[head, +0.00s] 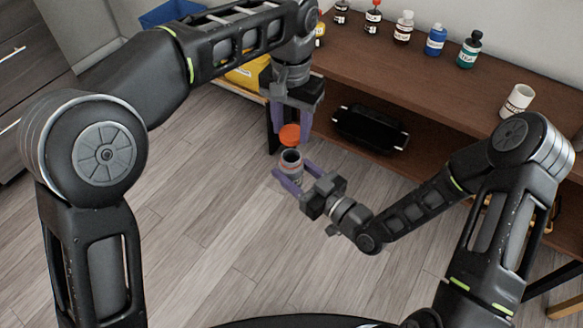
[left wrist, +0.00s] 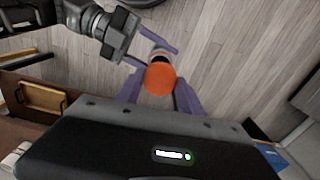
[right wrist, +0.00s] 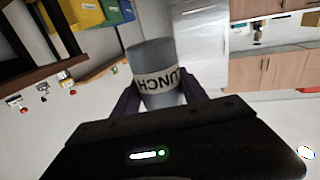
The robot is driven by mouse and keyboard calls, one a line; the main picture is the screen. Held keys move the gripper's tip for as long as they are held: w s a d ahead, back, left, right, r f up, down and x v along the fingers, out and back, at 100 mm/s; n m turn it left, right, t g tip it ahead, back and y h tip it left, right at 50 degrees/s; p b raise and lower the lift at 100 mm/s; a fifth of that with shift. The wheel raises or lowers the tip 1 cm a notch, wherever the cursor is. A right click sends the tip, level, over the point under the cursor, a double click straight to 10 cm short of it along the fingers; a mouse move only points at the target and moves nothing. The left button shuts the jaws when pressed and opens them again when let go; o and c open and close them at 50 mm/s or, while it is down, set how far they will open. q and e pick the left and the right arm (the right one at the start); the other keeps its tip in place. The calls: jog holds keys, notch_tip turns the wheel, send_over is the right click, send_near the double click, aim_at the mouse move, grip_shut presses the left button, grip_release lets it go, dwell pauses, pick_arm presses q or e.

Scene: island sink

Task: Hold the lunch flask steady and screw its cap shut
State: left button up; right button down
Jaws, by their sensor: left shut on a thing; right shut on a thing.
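The lunch flask (head: 291,168) is a small grey cylinder with an open dark mouth facing up, held upright in the air over the floor. My right gripper (head: 290,176) is shut around its body. The right wrist view shows the flask (right wrist: 153,58) large between the fingers, with a pale label reading "LUNCH" upside down. The orange cap (head: 289,134) is gripped by my left gripper (head: 290,128), just above the flask with a visible gap. In the left wrist view the cap (left wrist: 160,79) partly covers the flask (left wrist: 158,55) beyond it.
A brown wooden bench (head: 430,75) stands at the right and back, with several small labelled bottles and a white cup (head: 517,100) on top. A black tray (head: 369,129) sits on its lower shelf. A yellow bin (head: 248,76) and blue bin (head: 172,13) stand behind my left arm.

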aim_at(291, 170)
pick_arm(q)
jog(key=shift+f, duration=2.05)
jog(key=shift+f, duration=0.85)
jog(key=shift+f, duration=0.6)
